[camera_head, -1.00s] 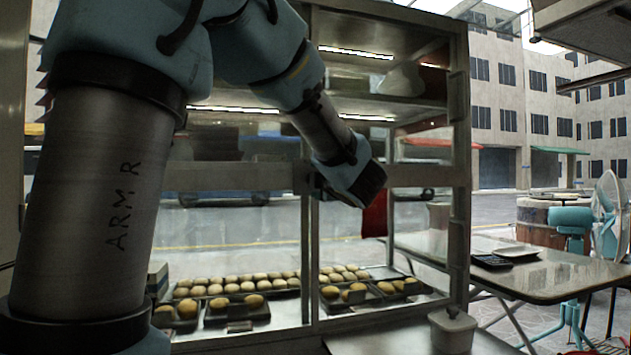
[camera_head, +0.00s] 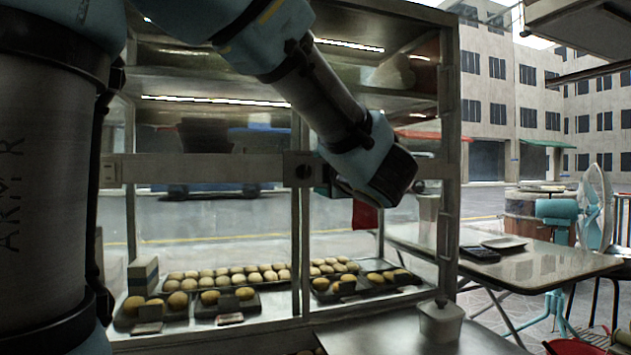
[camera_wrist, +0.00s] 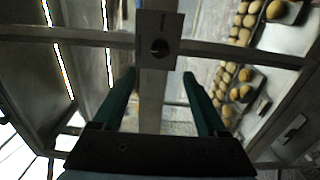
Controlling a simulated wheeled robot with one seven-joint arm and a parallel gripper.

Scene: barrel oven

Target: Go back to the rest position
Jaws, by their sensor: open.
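My gripper shows in the wrist view (camera_wrist: 158,95), with its two dark green fingers spread apart and nothing between them. In the head view my arm reaches in from the upper left, and its dark wrist end hangs in front of the right part of the display case (camera_head: 448,120). The fingers are mostly hidden in that view. In the wrist view a metal post of the case with a square plate (camera_wrist: 160,38) stands beyond the fingers. I cannot tell how far the fingers are from it.
Trays of round buns (camera_head: 225,275) sit on the lower shelf of the case. A lidded white container (camera_head: 440,322) stands on the metal counter (camera_head: 375,338) in front. A folding table (camera_head: 545,265) stands at the right, with a wooden barrel (camera_head: 525,215) and a fan (camera_head: 595,205) behind it.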

